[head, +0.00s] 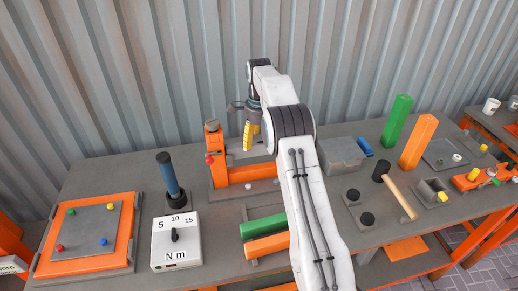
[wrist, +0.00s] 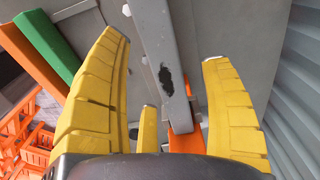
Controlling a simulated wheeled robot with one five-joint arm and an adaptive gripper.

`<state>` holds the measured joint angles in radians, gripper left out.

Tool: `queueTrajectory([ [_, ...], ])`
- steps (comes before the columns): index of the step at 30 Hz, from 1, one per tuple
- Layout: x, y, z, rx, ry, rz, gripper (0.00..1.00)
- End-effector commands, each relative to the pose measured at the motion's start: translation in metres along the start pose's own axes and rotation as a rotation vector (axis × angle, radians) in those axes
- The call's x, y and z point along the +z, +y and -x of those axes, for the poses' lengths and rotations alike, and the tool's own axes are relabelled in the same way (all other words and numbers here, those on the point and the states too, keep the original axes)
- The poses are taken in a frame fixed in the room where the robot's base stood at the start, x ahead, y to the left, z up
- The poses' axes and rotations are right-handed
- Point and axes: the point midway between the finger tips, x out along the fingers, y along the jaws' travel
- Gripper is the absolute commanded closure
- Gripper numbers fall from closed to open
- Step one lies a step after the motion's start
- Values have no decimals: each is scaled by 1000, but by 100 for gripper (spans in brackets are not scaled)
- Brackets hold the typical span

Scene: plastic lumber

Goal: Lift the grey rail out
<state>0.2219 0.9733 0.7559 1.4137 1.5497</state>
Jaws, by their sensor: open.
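The grey rail (wrist: 160,55) is a long bar with a dark worn patch. It runs between my yellow fingers in the wrist view, from the top edge down toward an orange part (wrist: 186,140). My gripper (wrist: 164,48) is open, with fingers on both sides of the rail and gaps visible beside it. In the head view my gripper (head: 250,136) points down over the orange fixture (head: 245,174), which has an upright post (head: 214,145) at its left. My arm hides the fixture's right part, and I cannot clearly make out the rail there.
Green (head: 262,226) and orange (head: 266,245) bars lie in front of the fixture. A blue-handled tool (head: 168,177) and a white torque box (head: 176,240) stand at left. Tall green (head: 397,121) and orange (head: 417,141) blocks and a hammer (head: 401,196) are at right. A corrugated wall stands behind.

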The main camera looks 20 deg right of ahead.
Motion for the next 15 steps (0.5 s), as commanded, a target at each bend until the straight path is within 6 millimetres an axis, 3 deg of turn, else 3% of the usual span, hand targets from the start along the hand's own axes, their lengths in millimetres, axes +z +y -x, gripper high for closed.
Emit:
queueTrajectory([
  [7,0,1,-24,1,0,1,27],
  [15,0,1,-29,-2,0,1,27],
])
